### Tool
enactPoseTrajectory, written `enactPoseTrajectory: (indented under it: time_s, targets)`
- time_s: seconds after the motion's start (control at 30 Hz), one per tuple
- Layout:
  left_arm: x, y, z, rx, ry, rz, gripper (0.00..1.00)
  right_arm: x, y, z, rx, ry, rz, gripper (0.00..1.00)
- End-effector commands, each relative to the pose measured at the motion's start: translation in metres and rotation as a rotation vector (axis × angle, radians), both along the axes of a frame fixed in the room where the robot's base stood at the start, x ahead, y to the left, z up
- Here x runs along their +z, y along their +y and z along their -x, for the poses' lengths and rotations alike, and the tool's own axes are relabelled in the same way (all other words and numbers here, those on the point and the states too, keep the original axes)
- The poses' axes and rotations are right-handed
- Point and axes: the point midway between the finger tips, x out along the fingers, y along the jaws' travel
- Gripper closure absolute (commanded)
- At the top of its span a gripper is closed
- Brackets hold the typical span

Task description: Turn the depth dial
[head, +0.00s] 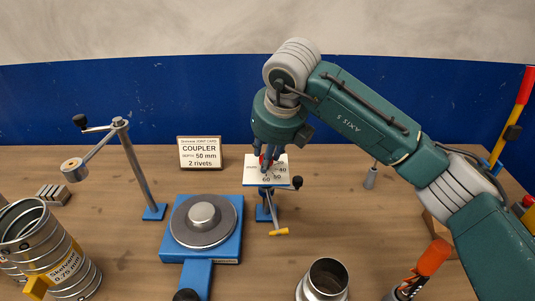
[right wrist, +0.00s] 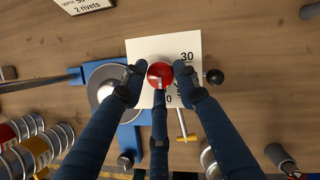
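The depth dial is a red knob (right wrist: 160,74) on a white scale plate (right wrist: 140,50) with printed numbers. In the head view the plate (head: 252,172) shows 40, 50 and 60, and a little red of the knob shows between the fingers. My right gripper (head: 267,158) points down over the plate. In the right wrist view its three dark blue fingers (right wrist: 160,80) close around the knob, with the tips against its sides. A pale mark shows on the knob, but I cannot tell which number it points to. My left gripper is not in view.
A card (head: 200,153) reads COUPLER, depth 50 mm, 2 rivets. A blue base with a round grey disc (head: 203,221) stands left of the plate. A crank post (head: 138,165), metal duct pieces (head: 45,250) and an orange-handled tool (head: 432,258) stand around the wooden table.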

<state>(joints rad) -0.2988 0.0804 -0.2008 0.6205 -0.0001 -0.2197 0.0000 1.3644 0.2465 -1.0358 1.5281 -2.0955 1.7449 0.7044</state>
Motion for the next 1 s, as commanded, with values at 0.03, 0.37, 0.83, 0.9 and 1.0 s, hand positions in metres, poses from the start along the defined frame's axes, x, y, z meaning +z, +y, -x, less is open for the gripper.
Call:
enactPoseTrajectory:
  time_s: [0.03,0.37,0.83,0.9,1.0]
  targets:
    - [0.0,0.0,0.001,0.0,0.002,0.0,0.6,0.001,-0.001,-0.001,-0.002,-0.002,0.001,0.97]
    - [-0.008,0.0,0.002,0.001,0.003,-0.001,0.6,0.0,-0.003,-0.002,0.047,-0.006,0.001,0.97]
    - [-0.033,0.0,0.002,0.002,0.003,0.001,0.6,0.002,-0.006,-0.006,0.381,-0.009,-0.001,0.97]
    - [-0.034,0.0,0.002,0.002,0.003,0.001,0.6,0.002,-0.006,-0.006,0.434,-0.009,-0.001,0.97]
    - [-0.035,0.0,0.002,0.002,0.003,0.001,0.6,0.003,-0.006,-0.006,0.504,-0.009,-0.001,0.97]
